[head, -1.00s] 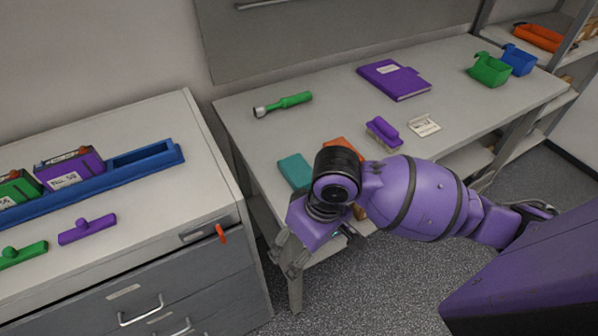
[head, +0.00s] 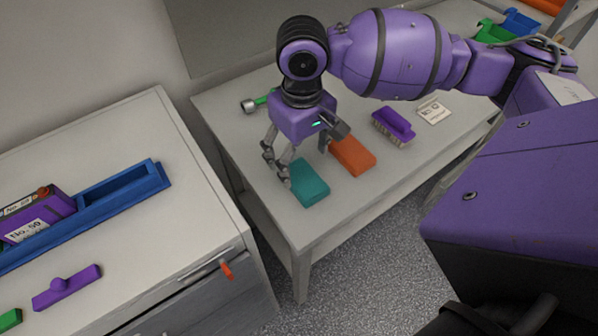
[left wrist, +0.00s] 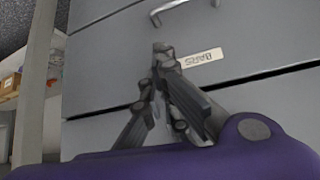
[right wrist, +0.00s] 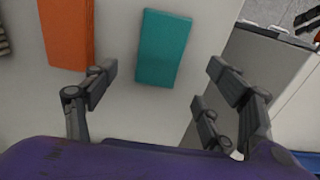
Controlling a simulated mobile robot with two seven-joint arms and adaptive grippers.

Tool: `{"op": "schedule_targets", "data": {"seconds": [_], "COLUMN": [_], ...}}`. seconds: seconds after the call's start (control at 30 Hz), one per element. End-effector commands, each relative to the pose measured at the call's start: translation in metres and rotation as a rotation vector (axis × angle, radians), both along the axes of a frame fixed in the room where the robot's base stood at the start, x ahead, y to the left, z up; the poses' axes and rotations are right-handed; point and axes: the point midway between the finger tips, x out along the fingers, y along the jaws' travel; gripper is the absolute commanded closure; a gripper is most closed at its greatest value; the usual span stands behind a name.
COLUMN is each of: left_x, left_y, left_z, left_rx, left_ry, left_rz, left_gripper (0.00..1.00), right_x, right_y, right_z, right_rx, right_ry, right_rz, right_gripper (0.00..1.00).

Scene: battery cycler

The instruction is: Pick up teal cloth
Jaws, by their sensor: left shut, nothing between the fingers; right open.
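The teal cloth (head: 309,184), a flat folded block, lies on the grey table near its front left corner. It also shows in the right wrist view (right wrist: 163,48), beyond and between the fingertips. My right gripper (head: 302,165) is open and empty, above the table at the cloth's far edge; in the right wrist view (right wrist: 162,82) its fingers are spread wider than the cloth. My left gripper (left wrist: 160,55) is shut and empty in front of grey drawers; it is out of the head view.
An orange cloth (head: 352,155) lies right of the teal one. A purple brush (head: 393,127) and a small label card (head: 433,111) lie farther right. A drawer cabinet (head: 125,130) with a blue rail (head: 125,190) stands left, across a gap. A green-handled tool (head: 250,103) is partly hidden.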

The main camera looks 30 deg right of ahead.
Motion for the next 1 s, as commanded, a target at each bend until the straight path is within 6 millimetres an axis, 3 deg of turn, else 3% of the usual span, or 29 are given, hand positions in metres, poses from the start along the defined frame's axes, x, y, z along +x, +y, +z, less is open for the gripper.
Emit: {"op": "schedule_targets", "data": {"seconds": [0.2,0.4,0.7,1.0], "left_x": [-0.015,-0.013,0.007,0.0], "left_y": [0.004,0.005,0.001,0.0], "left_z": [-0.011,-0.01,0.0,-0.004], "left_rx": [0.007,0.008,0.001,-0.001], "left_ry": [0.031,0.024,-0.014,-0.001], "left_rz": [0.001,0.003,0.005,0.009], "left_gripper": [1.0,1.0,1.0,1.0], "right_x": [-0.006,-0.007,-0.006,-0.006], "right_y": [-0.002,-0.002,-0.002,-0.002], "right_z": [-0.029,-0.056,-0.06,-0.06], "right_rx": [0.0,0.0,0.001,0.0], "right_ry": [0.005,0.002,-0.004,-0.003], "right_rz": [0.0,0.001,0.002,0.002], "right_gripper": [0.23,0.23,0.23,0.61]}}
